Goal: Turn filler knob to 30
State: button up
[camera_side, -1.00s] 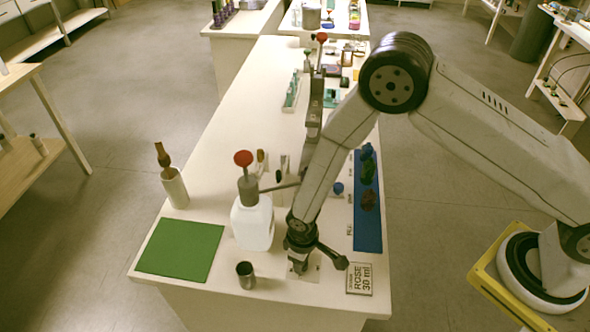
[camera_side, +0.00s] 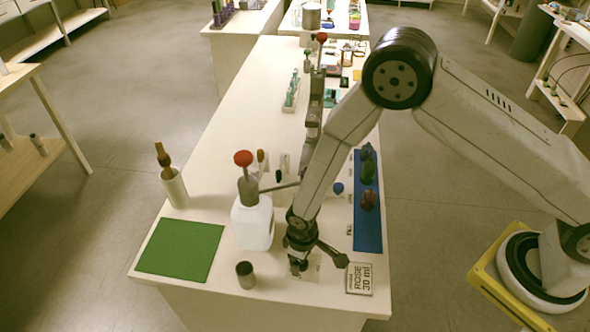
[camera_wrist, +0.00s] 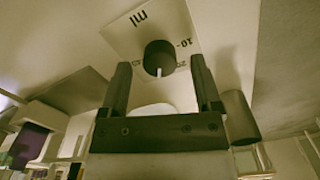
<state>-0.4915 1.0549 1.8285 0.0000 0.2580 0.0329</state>
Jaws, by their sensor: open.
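The filler knob (camera_wrist: 158,57) is a dark round knob with a white pointer mark, on a pale dial plate (camera_wrist: 145,28) marked "ml" with numbers, of which "10" is readable. The pointer faces down in the wrist view, toward my gripper. My gripper (camera_wrist: 161,83) is open, its two dark fingers on either side of the knob; I cannot tell whether they touch it. In the side view my gripper (camera_side: 298,268) points down at the table's front, hiding most of the knob and plate. A sign (camera_side: 360,279) beside it reads ROSE 30 ml.
A white bottle (camera_side: 253,222) with a red-topped pump stands left of my gripper. A metal cup (camera_side: 245,275) is at front left, near a green mat (camera_side: 180,250). A blue tray (camera_side: 367,232) with coloured bottles lies behind right.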

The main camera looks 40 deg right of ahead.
jog(key=shift+r, duration=3.55)
jog(key=shift+d+r, duration=0.15)
jog(key=shift+r, duration=0.1)
jog(key=s+d+r+m+t, duration=0.1)
jog(key=s+d+r+m, duration=0.1)
jog(key=d+r, duration=0.6)
jog(key=s+d+r+m+t, duration=0.1)
jog(key=s+d+r+m, duration=0.2)
jog(key=s+d+r, duration=0.2)
jog(key=d+r, duration=0.3)
jog(key=d, duration=0.2)
jog(key=shift+s+d+r+t, duration=0.3)
jog(key=shift+d+r, duration=0.05)
jog(key=shift+d, duration=0.05)
